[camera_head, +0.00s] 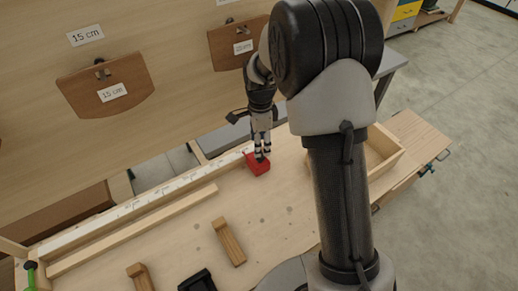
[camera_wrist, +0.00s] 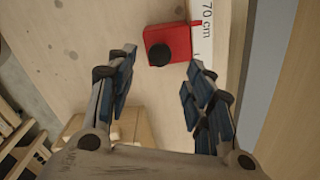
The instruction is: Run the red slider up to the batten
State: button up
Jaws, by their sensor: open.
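The red slider (camera_head: 257,168) is a small block at the right end of the white marked scale (camera_head: 150,199). In the wrist view the red slider (camera_wrist: 181,43) has a round black knob (camera_wrist: 160,55) and sits against the scale (camera_wrist: 205,40) beside its "70 cm" mark. A long pale wooden strip (camera_head: 135,230), likely the batten, lies alongside the scale to the left, its near end apart from the slider. My gripper (camera_head: 262,156) points down at the slider. In the wrist view its fingers (camera_wrist: 158,65) are spread on either side of the knob, apart from it.
Two wooden blocks (camera_head: 230,243) and a black item (camera_head: 197,281) lie on the front of the bench. An open wooden tray (camera_head: 385,150) stands on the right. Brown panels with labels (camera_head: 105,85) hang on the back board. Bench surface between slider and blocks is clear.

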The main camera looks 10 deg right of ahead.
notch_tip(320, 180, down, 6)
jog(key=shift+r+b, duration=0.1)
jog(key=shift+b, duration=0.55)
jog(key=shift+c, duration=0.4)
grip_shut()
